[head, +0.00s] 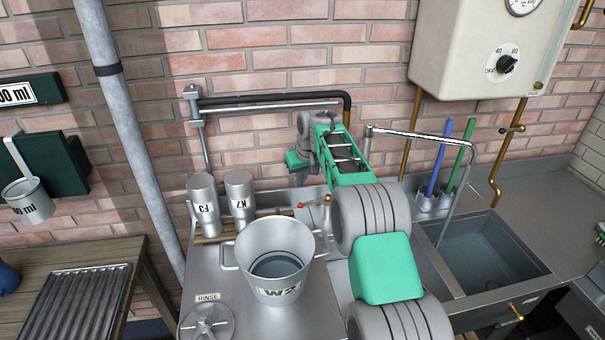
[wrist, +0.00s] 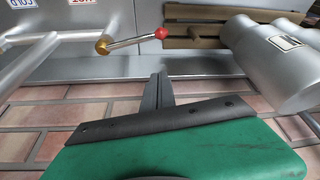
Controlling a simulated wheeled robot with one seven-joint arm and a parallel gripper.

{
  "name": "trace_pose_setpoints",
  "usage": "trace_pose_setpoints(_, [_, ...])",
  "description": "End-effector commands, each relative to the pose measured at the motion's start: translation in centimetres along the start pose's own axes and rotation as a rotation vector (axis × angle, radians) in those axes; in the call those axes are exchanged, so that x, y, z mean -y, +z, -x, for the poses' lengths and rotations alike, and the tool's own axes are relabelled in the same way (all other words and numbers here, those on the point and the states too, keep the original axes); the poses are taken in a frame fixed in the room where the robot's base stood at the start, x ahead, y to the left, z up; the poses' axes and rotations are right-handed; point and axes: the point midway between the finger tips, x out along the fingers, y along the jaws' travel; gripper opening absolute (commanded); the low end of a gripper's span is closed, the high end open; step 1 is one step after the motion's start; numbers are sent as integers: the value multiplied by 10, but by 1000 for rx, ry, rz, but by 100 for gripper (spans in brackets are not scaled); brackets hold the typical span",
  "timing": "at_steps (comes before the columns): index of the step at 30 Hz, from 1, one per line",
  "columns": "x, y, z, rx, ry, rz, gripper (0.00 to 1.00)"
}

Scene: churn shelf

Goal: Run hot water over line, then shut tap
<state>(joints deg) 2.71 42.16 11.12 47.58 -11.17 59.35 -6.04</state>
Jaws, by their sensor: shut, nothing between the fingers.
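A brass tap lever with a red knob (head: 300,206) stands behind the metal pail marked W2 (head: 275,290). The lever also shows in the wrist view (wrist: 130,41), near upside-down labels partly cut off. My gripper (wrist: 160,77) is shut and empty, its fingertips just below the lever in that picture and apart from it. In the head view its fingers cannot be made out. The pail stands on the metal counter with water (head: 276,267) in it; I cannot make out a fill line. I cannot tell whether water is running.
A swivel pipe (head: 265,106) crosses the wall above the counter. Two grey canisters, F3 (head: 203,205) and K7 (head: 240,200), stand left of the lever. At right are a sink (head: 490,255) with its spout (head: 425,137) and a wall heater with a dial (head: 507,64).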

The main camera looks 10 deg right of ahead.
Motion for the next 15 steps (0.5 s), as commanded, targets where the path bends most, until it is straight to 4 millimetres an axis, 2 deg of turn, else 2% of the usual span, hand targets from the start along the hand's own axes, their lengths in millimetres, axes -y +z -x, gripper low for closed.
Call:
trace_pose_setpoints(7, [0,-1,-43,0,0,-1,0])
trace_pose_setpoints(15, [0,29,-38,-2,1,-2,0])
